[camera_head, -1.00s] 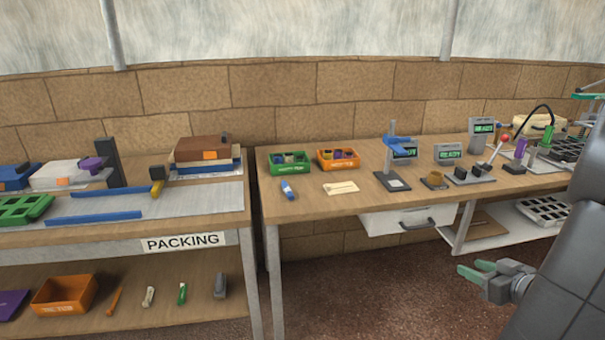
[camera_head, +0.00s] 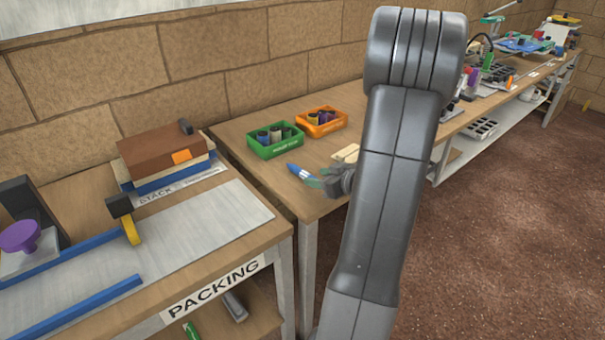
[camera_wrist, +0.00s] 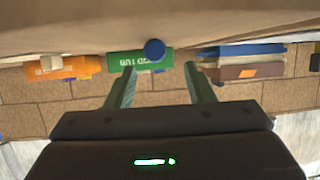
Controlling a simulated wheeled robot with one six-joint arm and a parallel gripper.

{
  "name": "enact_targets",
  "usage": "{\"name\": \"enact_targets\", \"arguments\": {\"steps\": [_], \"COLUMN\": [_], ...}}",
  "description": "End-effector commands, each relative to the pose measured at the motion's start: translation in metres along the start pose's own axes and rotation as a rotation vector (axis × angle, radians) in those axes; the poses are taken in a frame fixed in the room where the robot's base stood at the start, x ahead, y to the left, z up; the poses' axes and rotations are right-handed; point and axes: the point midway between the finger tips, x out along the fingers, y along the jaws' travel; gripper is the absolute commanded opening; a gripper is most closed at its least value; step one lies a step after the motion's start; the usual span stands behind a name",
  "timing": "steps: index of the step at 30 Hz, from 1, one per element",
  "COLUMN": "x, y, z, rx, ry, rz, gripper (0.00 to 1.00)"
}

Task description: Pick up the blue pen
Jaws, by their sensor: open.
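The blue pen (camera_head: 295,170) lies on the wooden table in front of the green tub, with a white part toward my gripper. My gripper (camera_head: 319,178) is open at the table's front edge, with its green fingers just right of the pen in the head view. In the wrist view, which looks upside down, a round blue end, apparently the pen's (camera_wrist: 154,50), shows beyond and between the spread fingertips of my gripper (camera_wrist: 160,72). Nothing is between the fingers. My arm hides part of the table.
A green tub (camera_head: 275,140) and an orange tub (camera_head: 320,121) with small items stand behind the pen. A pale block (camera_head: 346,153) lies to its right, partly hidden by my arm. The packing bench (camera_head: 215,265) stands to the left, beyond a narrow gap.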

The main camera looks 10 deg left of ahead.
Motion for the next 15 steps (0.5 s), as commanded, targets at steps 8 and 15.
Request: {"name": "enact_targets", "arguments": {"steps": [8, 15], "x": [0.036, 0.047], "y": [0.002, 0.003], "z": [0.003, 0.003], "rx": [0.001, 0.0], "ry": [-0.001, 0.0], "rz": [-0.003, -0.001], "gripper": [0.48, 0.48]}}
